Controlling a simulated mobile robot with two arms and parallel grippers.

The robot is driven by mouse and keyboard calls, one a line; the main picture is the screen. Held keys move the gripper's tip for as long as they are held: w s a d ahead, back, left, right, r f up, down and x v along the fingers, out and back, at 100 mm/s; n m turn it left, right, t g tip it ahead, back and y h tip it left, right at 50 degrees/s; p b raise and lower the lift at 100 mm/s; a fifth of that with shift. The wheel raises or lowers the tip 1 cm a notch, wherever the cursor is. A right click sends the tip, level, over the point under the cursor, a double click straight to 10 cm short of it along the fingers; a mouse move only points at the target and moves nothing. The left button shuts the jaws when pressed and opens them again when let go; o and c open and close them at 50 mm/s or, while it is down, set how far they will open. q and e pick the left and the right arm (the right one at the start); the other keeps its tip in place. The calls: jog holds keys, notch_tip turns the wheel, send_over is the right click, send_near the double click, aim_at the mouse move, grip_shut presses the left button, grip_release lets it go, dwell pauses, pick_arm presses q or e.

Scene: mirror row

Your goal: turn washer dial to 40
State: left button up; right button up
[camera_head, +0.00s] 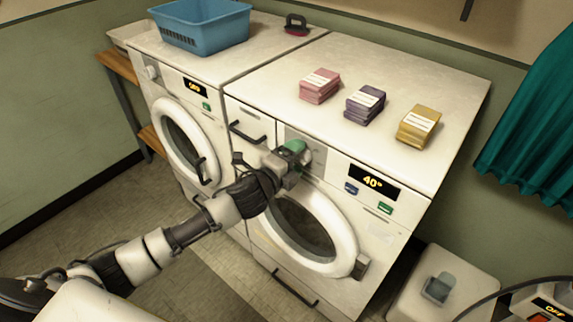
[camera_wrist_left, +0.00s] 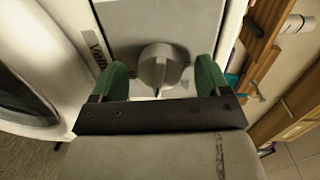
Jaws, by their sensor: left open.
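The near washer (camera_head: 325,217) has a round door and a display (camera_head: 374,181) that reads 40°. Its dial (camera_wrist_left: 158,66) is a grey knob with a raised ridge, seen in the left wrist view. My left gripper (camera_head: 296,150) is at the washer's control panel in the head view. In the left wrist view its green fingers (camera_wrist_left: 162,82) are open, one on either side of the dial, with gaps between them and the knob. The gripper hides most of the dial in the head view. My right gripper is not in view.
A second machine (camera_head: 185,110) on the left has a display reading OFF and a blue basket (camera_head: 203,25) on top. Pink (camera_head: 320,86), purple (camera_head: 365,104) and yellow (camera_head: 419,125) stacks sit on the near top. A white box (camera_head: 440,290) stands at lower right.

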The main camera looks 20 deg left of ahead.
pick_arm(q)
jog(key=f+b+v, duration=0.1)
jog(key=v, duration=0.9)
jog(key=shift+s+r+b, duration=0.25)
jog(key=shift+r+b, duration=0.1)
jog(key=shift+r, duration=0.1)
jog(key=a+f+n+g+y, duration=0.2)
jog(key=a+f+n, duration=0.1)
jog(key=f, duration=0.7)
jog(key=a+f+n+g+y, duration=0.15)
jog(key=a+f+n, duration=0.25)
jog(key=f, duration=0.6)
jog(key=s+a+f+n+g+y, duration=0.1)
jog(key=s+f+n+g, duration=0.1)
jog(key=s+f, duration=0.45)
jog(key=s+a+f+n+g+y, duration=0.1)
jog(key=s+f+n+g, duration=0.15)
jog(key=f, duration=0.75)
jog(key=s+d+f+n+g, duration=0.2)
jog(key=s+f, duration=0.4)
jog(key=s, duration=0.4)
jog(key=s+d+f+n+g, duration=0.2)
jog(key=s+f, duration=0.4)
jog(key=s, duration=0.5)
jog(key=s+d+f+n+g, duration=0.2)
jog(key=s+f, duration=0.4)
jog(key=s, duration=0.5)
jog(key=shift+s+d+n+g, duration=0.2)
jog(key=shift+n+g, duration=0.3)
jog(key=shift+n, duration=0.35)
